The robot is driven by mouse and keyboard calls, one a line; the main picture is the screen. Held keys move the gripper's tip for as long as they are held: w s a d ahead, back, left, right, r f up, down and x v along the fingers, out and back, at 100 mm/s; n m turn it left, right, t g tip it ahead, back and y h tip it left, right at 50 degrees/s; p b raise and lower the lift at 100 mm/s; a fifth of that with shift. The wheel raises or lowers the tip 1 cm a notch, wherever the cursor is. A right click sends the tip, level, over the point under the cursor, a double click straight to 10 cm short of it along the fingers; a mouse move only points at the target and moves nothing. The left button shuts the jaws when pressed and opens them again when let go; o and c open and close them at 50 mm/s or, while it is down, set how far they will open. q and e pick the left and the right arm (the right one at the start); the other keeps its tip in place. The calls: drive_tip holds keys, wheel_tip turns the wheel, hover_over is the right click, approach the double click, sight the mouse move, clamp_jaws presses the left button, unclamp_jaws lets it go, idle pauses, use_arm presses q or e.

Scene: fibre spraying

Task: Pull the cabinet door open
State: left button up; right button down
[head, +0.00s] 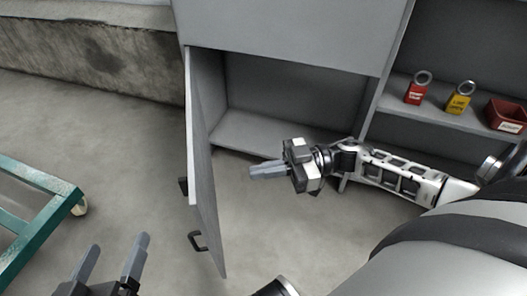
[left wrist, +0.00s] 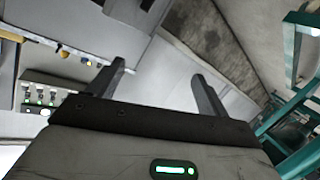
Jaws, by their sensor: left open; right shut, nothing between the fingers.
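The grey cabinet door (head: 205,160) stands swung open in the head view, seen nearly edge-on, hinged at the left side of the cabinet (head: 280,25). A dark handle (head: 197,241) is on its lower part, and another dark fitting sits on its edge. The compartment behind it looks empty. My left gripper (head: 119,241) is open and empty, left of the door and apart from it; its spread fingers also show in the left wrist view (left wrist: 159,68). My right gripper (head: 252,171) is shut and empty, right of the door, in front of the open compartment.
A green-framed cart (head: 40,178) with a caster stands at the left. A concrete ledge (head: 95,55) runs along the back left. Red and yellow padlocks (head: 459,98) and a red bin (head: 507,115) sit on the right shelf. Bare floor lies between cart and door.

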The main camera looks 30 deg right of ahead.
sight(198, 183)
drive_tip(key=b+x, duration=0.2)
drive_tip(key=x, duration=0.7)
drive_tip(key=shift+w+a, duration=0.1)
drive_tip(key=shift+a, duration=0.15)
drive_tip(key=shift+w+a, duration=0.1)
drive_tip(key=shift+a, duration=0.25)
use_arm(q)
drive_tip(key=shift+w+d+r+n+t+h, duration=0.1)
drive_tip(key=shift+d+r+n+t+h, duration=0.05)
drive_tip(key=shift+r+n+t+h, duration=0.15)
drive_tip(key=shift+w+d+r+n+t+h, duration=0.1)
drive_tip(key=shift+d+r+n, duration=0.1)
drive_tip(key=shift+r, duration=0.2)
